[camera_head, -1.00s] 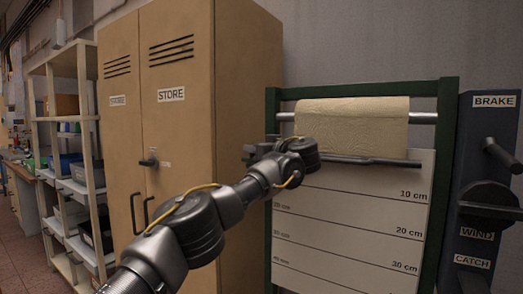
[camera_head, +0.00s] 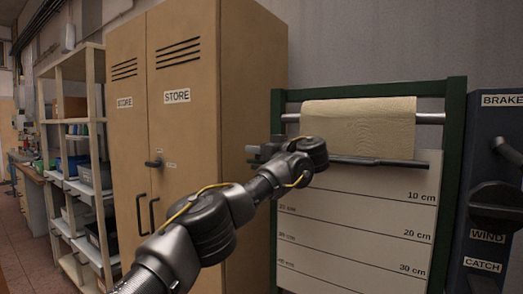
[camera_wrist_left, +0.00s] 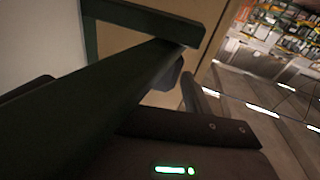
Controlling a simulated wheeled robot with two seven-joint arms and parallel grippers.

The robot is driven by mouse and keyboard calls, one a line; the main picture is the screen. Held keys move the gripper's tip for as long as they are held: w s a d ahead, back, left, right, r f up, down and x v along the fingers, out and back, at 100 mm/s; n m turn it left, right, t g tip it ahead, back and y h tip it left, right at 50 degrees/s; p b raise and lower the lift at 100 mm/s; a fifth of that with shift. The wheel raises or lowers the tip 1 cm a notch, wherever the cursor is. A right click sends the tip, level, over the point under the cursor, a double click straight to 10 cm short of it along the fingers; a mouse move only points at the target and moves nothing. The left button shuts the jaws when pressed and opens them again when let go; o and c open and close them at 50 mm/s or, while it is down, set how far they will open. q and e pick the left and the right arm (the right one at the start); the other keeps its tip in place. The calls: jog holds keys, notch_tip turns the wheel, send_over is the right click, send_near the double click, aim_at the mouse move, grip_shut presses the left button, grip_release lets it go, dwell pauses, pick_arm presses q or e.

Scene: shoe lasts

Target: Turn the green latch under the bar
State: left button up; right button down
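The dark bar (camera_head: 375,161) lies across the front of the paper roll (camera_head: 358,122) in the green frame (camera_head: 455,170). I cannot make out a green latch under the bar in either view; my left arm covers the bar's left end. My left gripper (camera_head: 266,152) is at the frame's left post, by that end of the bar. Its fingers are small and dark there, and their opening is unclear. In the left wrist view a dark green beam (camera_wrist_left: 95,95) crosses close in front of the camera. My right gripper is out of view.
A tan cabinet (camera_head: 185,65) labelled STORE stands left of the frame, and a loaded shelf (camera_head: 70,130) beyond it. A white board (camera_head: 350,215) with centimetre lines hangs below the bar. A dark panel (camera_head: 500,130) with knobs stands at the right.

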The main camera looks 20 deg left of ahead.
pick_arm(q)
jog(key=shift+r, duration=0.6)
notch_tip(320, 180, up, 2)
jog(key=shift+s+r, duration=0.1)
jog(key=shift+s, duration=0.05)
jog(key=s+d+r+b, duration=0.2)
jog(key=s+r+b, duration=0.1)
jog(key=s, duration=0.3)
jog(key=s+d+r+b, duration=0.3)
jog(key=s+r, duration=0.3)
jog(key=shift+s+r, duration=0.3)
jog(key=shift+s, duration=0.1)
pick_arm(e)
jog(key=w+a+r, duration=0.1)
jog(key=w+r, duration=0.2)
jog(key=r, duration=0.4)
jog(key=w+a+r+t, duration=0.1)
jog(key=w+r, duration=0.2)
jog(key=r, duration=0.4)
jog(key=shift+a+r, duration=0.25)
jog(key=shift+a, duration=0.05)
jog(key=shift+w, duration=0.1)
